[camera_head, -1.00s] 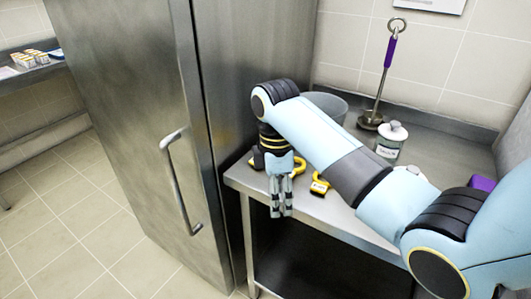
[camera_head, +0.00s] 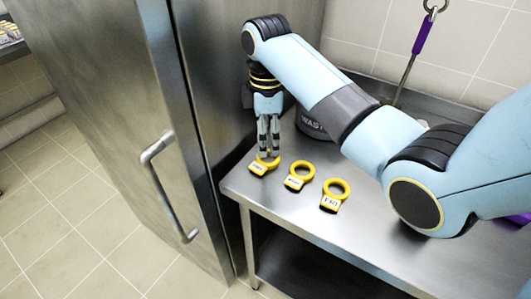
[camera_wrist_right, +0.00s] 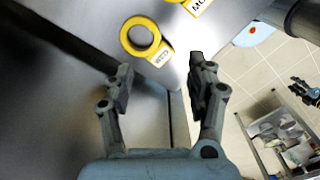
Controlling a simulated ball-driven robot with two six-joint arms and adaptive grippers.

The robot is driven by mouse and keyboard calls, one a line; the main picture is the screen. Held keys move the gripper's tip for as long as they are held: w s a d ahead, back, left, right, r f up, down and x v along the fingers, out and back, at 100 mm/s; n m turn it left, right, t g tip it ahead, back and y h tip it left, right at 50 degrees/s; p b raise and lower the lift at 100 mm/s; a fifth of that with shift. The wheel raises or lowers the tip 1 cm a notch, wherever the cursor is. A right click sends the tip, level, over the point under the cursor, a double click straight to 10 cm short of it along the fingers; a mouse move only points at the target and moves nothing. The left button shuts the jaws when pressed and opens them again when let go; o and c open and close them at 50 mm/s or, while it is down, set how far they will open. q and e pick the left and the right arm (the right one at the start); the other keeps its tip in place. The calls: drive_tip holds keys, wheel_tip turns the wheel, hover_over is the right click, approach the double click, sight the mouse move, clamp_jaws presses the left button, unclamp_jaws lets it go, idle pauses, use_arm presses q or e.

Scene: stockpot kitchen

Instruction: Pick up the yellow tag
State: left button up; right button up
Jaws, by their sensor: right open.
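Three yellow ring-shaped tags with white labels lie flat in a row on the steel table (camera_head: 375,250). The left tag (camera_head: 258,168) is nearest the tall steel cabinet, the middle tag (camera_head: 292,183) is beside it, and the right tag (camera_head: 330,204) reads FRI. My right gripper (camera_head: 268,155) points down over the ring of the left tag, which its fingers partly cover. In the wrist view the right gripper (camera_wrist_right: 160,75) is open and empty, with a yellow tag (camera_wrist_right: 127,40) just beyond its fingers and another tag (camera_wrist_right: 197,7) at the top edge.
The steel cabinet (camera_head: 95,130) with a bar handle stands close at the left of the table. A grey container (camera_head: 311,125) stands behind the tags, partly hidden by my arm. A purple-handled ladle (camera_head: 422,36) hangs at the back. The table's front is clear.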

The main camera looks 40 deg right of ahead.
sight(268, 170)
drive_tip(key=f, duration=0.3)
drive_tip(key=shift+s+a+f, duration=0.1)
drive_tip(key=shift+s+a, duration=0.05)
drive_tip(key=shift+s, duration=0.05)
drive_tip(key=f, duration=0.4)
drive_tip(key=shift+d+f, duration=0.25)
drive_tip(key=shift+d, duration=0.1)
drive_tip(key=shift+w+f, duration=0.1)
drive_tip(key=shift+f, duration=0.35)
drive_tip(key=c, duration=0.5)
use_arm(q)
drive_tip(key=shift+s+a, duration=0.2)
drive_tip(key=shift+s, duration=0.35)
drive_tip(key=shift+s+a, duration=0.2)
drive_tip(key=shift+s, duration=0.3)
use_arm(e)
clamp_jaws()
